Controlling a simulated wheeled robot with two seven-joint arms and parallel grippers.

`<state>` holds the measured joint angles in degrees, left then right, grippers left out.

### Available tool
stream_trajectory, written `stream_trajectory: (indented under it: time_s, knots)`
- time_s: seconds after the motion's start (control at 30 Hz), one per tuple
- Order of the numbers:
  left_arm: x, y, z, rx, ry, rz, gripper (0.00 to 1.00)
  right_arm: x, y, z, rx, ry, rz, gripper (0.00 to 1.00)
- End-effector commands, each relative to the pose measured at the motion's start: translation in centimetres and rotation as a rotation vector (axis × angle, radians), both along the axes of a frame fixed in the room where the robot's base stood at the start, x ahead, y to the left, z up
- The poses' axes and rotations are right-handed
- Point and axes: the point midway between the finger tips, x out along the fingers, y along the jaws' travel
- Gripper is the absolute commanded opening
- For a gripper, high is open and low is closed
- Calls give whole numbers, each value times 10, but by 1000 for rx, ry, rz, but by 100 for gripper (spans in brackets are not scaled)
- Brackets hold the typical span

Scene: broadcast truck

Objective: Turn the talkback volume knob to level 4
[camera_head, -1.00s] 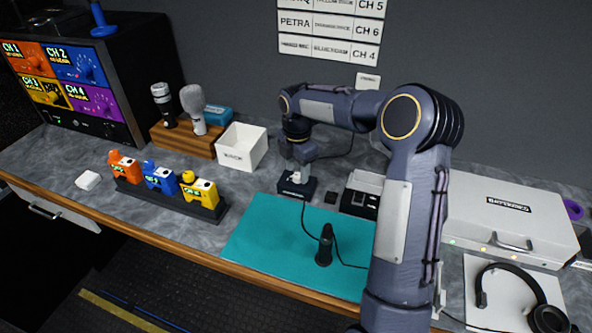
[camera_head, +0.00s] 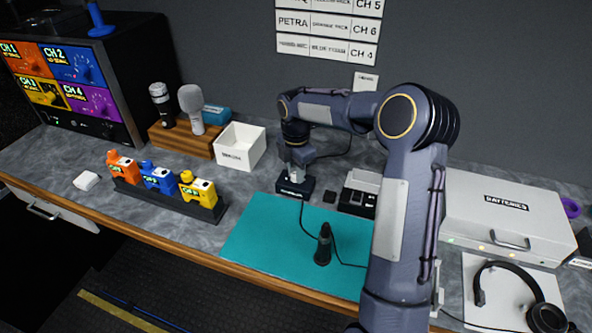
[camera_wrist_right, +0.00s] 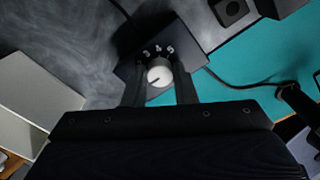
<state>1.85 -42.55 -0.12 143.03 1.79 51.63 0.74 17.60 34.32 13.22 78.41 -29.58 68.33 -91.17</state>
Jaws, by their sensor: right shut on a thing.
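The talkback box (camera_head: 295,188) is a small dark unit at the back edge of the teal mat. In the right wrist view its dark panel (camera_wrist_right: 128,68) carries the numbers 3, 4 and 5 above a round white knob (camera_wrist_right: 158,73). My right gripper (camera_head: 297,172) points down over the box. Its two dark fingers (camera_wrist_right: 159,88) stand on either side of the knob and are shut on it. A short dark mark shows on the knob's face, but I cannot tell which level it indicates. My left gripper is out of view.
A batteries case (camera_head: 505,215) and headphones (camera_head: 535,305) are at the right.

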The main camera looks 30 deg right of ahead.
Motion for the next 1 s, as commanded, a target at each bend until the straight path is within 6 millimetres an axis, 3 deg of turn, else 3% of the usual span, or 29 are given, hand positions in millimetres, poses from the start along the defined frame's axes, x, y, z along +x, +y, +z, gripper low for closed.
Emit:
stream_trajectory:
  time_s: [0.37,1.0]
  knots:
    - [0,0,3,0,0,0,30,0,0,1,-1,0,-214,2]
    - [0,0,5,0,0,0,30,-1,0,1,-1,-2,-820,2]
